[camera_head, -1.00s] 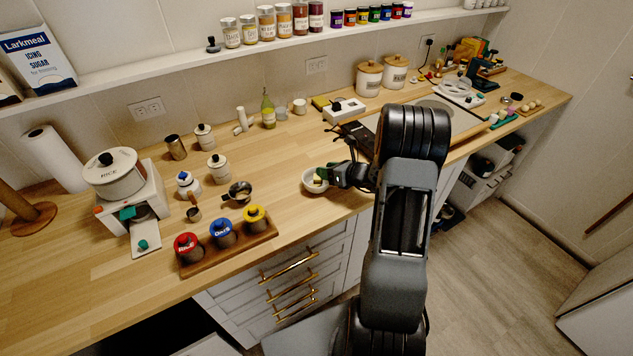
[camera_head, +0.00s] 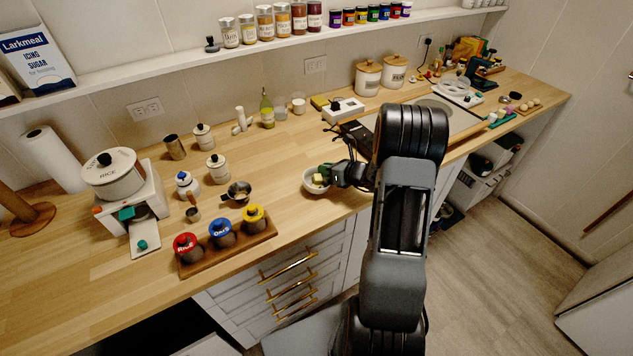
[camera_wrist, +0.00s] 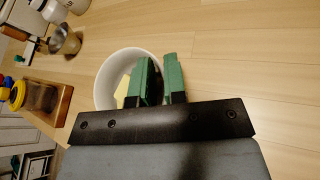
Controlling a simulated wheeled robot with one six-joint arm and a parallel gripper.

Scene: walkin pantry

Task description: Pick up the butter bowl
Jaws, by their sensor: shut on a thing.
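The butter bowl (camera_head: 311,187) is a small white bowl near the front edge of the wooden counter, with a pale yellow block of butter (camera_head: 318,178) inside. In the wrist view the bowl (camera_wrist: 104,83) shows its white rim, and part of the butter (camera_wrist: 122,92) shows beside a finger. My gripper (camera_head: 326,174) reaches in from the right. Its green-tipped fingers (camera_wrist: 162,80) straddle the bowl's right wall, one inside and one outside, and are shut on it. The bowl looks upright. Whether it touches the counter is hard to tell.
A wooden tray (camera_head: 230,247) with red, blue and yellow-lidded jars stands to the left. A metal cup (camera_head: 238,192) and white lidded jars (camera_head: 217,168) are behind it. A white power box (camera_head: 343,109) is at the back. The counter just left of the bowl is clear.

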